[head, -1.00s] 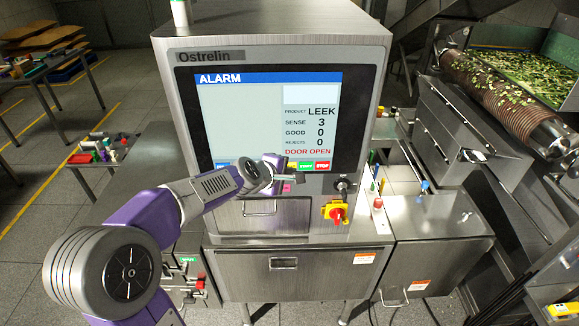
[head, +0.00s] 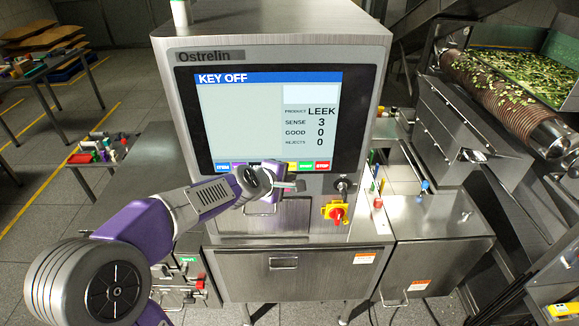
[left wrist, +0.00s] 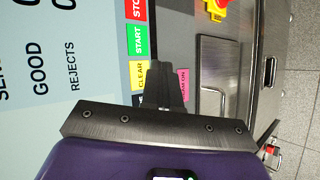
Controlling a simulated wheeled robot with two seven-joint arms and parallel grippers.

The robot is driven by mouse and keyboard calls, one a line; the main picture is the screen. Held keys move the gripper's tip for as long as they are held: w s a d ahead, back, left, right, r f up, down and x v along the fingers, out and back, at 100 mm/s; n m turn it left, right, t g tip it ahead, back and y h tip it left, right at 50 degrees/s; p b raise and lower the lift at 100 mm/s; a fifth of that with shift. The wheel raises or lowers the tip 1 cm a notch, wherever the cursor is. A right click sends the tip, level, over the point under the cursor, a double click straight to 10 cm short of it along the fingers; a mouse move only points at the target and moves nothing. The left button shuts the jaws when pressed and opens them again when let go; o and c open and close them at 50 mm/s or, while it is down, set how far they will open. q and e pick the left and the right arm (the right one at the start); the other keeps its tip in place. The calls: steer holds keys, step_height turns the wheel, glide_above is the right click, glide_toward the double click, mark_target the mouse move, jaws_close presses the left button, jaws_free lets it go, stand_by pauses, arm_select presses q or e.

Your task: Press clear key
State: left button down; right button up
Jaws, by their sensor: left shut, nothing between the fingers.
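The yellow CLEAR key (head: 293,166) is in the row of coloured keys along the bottom of the machine's screen (head: 240,120). In the left wrist view the CLEAR key (left wrist: 141,76) lies beside the green START key (left wrist: 138,40) and red STOP key (left wrist: 137,10). My left gripper (head: 299,185) is shut and empty, just below the key row in the head view. In the left wrist view its dark fingers (left wrist: 168,66) point at the panel edge right beside the CLEAR key; I cannot tell whether they touch. The screen reads KEY OFF.
A pink label (left wrist: 184,84) is beside the fingers. A steel hatch with a handle (head: 262,222) lies below.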

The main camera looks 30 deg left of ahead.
arm_select(q)
steer(key=s, duration=0.1)
steer(key=s+d, duration=0.2)
steer(key=s, duration=0.1)
steer(key=shift+s+d, duration=0.1)
steer(key=shift+d, duration=0.15)
stand_by(0.6)
